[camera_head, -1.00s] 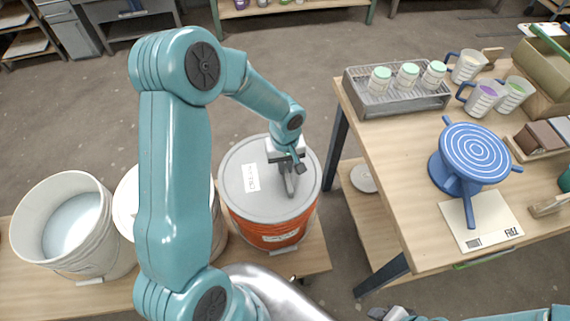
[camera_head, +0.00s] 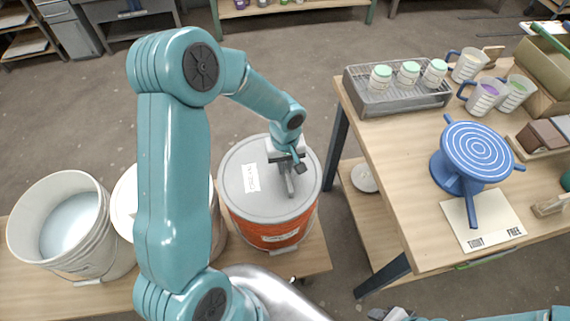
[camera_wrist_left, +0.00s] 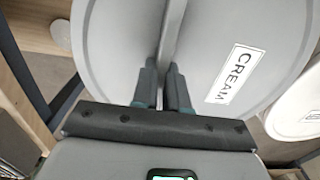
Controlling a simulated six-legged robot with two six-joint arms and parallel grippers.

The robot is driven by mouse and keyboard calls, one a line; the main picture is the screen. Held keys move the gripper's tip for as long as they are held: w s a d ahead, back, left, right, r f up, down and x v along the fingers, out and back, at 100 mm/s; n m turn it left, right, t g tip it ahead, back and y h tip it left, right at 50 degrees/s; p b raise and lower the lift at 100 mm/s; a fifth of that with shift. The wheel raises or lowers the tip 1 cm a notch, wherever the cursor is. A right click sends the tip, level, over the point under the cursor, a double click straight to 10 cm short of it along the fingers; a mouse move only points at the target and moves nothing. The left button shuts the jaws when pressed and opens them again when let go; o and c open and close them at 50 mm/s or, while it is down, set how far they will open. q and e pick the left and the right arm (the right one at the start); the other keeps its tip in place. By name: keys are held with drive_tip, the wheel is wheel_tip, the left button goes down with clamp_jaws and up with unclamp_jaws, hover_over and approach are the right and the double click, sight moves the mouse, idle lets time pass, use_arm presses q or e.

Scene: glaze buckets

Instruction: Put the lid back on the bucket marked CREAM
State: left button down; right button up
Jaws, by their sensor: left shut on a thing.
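A round grey lid (camera_head: 262,208) with a white CREAM label lies level over an orange bucket (camera_head: 268,234). My left gripper (camera_head: 289,180) is shut on the upright bar handle of the lid. The left wrist view shows the fingers (camera_wrist_left: 165,82) on either side of that bar, with the lid (camera_wrist_left: 225,35) beneath and the CREAM label on the right. I cannot tell whether the lid rests fully on the rim. The label on the bucket's front is too small to read. Part of my right gripper (camera_head: 392,313) shows at the bottom edge; its jaws are unclear.
An open white bucket (camera_head: 112,238) with pale contents stands at the far left. Another pale-topped bucket (camera_head: 126,200) is partly hidden behind my left arm. The table at right holds a rack (camera_head: 400,100) of jars, mugs and a blue banding wheel (camera_head: 475,150). Floor separates bench and table.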

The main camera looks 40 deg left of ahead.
use_arm(q)
drive_tip(key=shift+f+b, duration=0.25)
drive_tip(key=shift+b, duration=0.3)
idle(0.5)
idle(0.4)
drive_tip(key=c, duration=0.6)
unclamp_jaws()
drive_tip(key=shift+r, duration=0.1)
drive_tip(key=shift+r+p, duration=1.95)
drive_tip(key=shift+r, duration=1.55)
clamp_jaws()
